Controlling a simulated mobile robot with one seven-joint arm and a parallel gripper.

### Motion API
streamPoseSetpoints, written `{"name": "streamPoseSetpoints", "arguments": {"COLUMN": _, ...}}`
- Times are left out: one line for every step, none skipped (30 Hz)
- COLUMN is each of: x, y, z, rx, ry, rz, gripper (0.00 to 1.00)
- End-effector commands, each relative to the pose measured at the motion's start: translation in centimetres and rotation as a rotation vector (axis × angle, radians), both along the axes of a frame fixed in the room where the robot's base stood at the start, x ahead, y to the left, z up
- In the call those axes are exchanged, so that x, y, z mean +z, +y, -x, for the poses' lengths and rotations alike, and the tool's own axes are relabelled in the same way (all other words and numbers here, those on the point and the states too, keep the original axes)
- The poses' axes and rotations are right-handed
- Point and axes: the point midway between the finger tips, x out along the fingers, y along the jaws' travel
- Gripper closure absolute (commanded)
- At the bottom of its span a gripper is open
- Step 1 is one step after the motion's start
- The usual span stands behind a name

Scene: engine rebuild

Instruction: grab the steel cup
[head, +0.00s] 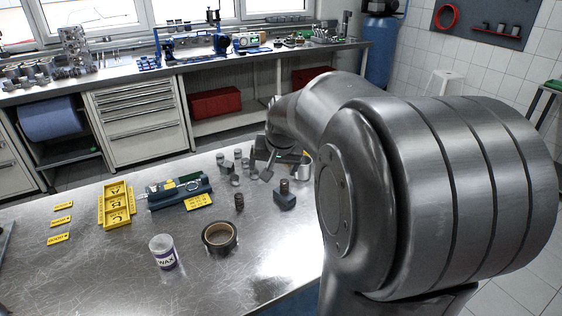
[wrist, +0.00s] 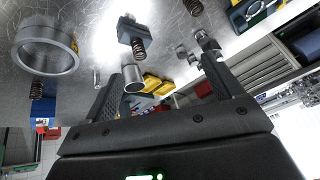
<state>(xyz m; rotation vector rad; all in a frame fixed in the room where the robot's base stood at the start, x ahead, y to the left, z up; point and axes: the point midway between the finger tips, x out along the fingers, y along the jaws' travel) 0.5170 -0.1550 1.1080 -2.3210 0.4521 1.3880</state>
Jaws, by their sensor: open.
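A small hollow steel cup (wrist: 134,78) shows in the wrist view, its round mouth towards the camera, beside the tip of the left finger. In the head view it seems to be the small steel piece (head: 267,173) just below my gripper (head: 262,158), partly hidden by it. In the wrist view my gripper (wrist: 168,78) is open, with its two dark fingers spread wide and nothing held. I cannot tell whether the left finger touches the cup.
A wide steel ring (wrist: 44,62) and a blue block with a spring (wrist: 134,38) lie nearby; the block also shows in the head view (head: 285,200). Several small steel cylinders (head: 235,180) stand left of my gripper. A tape roll (head: 220,237) and wax can (head: 163,252) stand closer.

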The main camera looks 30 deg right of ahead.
Motion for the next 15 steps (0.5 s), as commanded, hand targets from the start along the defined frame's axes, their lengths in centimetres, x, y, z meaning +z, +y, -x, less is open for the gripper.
{"name": "streamPoseSetpoints", "arguments": {"x": -0.9, "y": -1.5, "z": -1.4, "rx": -0.033, "ry": 0.009, "rz": 0.011, "gripper": 0.15}}
{"name": "streamPoseSetpoints", "arguments": {"x": -1.2, "y": -2.4, "z": -2.2, "rx": -0.055, "ry": 0.009, "rz": 0.018, "gripper": 0.15}}
{"name": "streamPoseSetpoints", "arguments": {"x": -1.8, "y": -3.6, "z": -3.1, "rx": -0.082, "ry": 0.011, "rz": 0.029, "gripper": 0.15}}
{"name": "streamPoseSetpoints", "arguments": {"x": -2.2, "y": -4.5, "z": -3.8, "rx": -0.101, "ry": 0.012, "rz": 0.037, "gripper": 0.15}}
{"name": "streamPoseSetpoints", "arguments": {"x": -2.6, "y": -5.4, "z": -4.6, "rx": -0.121, "ry": 0.011, "rz": 0.047, "gripper": 0.15}}
{"name": "streamPoseSetpoints", "arguments": {"x": -3.1, "y": -6.6, "z": -5.4, "rx": -0.146, "ry": 0.013, "rz": 0.061, "gripper": 0.15}}
{"name": "streamPoseSetpoints", "arguments": {"x": -3.5, "y": -7.5, "z": -6.1, "rx": -0.164, "ry": 0.013, "rz": 0.072, "gripper": 0.15}}
{"name": "streamPoseSetpoints", "arguments": {"x": -3.9, "y": -8.4, "z": -6.7, "rx": -0.181, "ry": 0.012, "rz": 0.086, "gripper": 0.15}}
{"name": "streamPoseSetpoints", "arguments": {"x": -4.4, "y": -9.5, "z": -7.4, "rx": -0.204, "ry": 0.013, "rz": 0.103, "gripper": 0.15}}
{"name": "streamPoseSetpoints", "arguments": {"x": -4.8, "y": -10.4, "z": -8.0, "rx": -0.219, "ry": 0.013, "rz": 0.115, "gripper": 0.15}}
{"name": "streamPoseSetpoints", "arguments": {"x": -5.1, "y": -11.1, "z": -8.5, "rx": -0.234, "ry": 0.012, "rz": 0.129, "gripper": 0.15}}
{"name": "streamPoseSetpoints", "arguments": {"x": -5.4, "y": -12.0, "z": -9.0, "rx": -0.249, "ry": 0.012, "rz": 0.144, "gripper": 0.15}}
{"name": "streamPoseSetpoints", "arguments": {"x": -5.7, "y": -12.6, "z": -9.4, "rx": -0.26, "ry": 0.011, "rz": 0.156, "gripper": 0.15}}
{"name": "streamPoseSetpoints", "arguments": {"x": -5.9, "y": -13.2, "z": -9.8, "rx": -0.269, "ry": 0.01, "rz": 0.166, "gripper": 0.15}}
{"name": "streamPoseSetpoints", "arguments": {"x": -6.1, "y": -13.8, "z": -10.1, "rx": -0.279, "ry": 0.01, "rz": 0.178, "gripper": 0.15}}
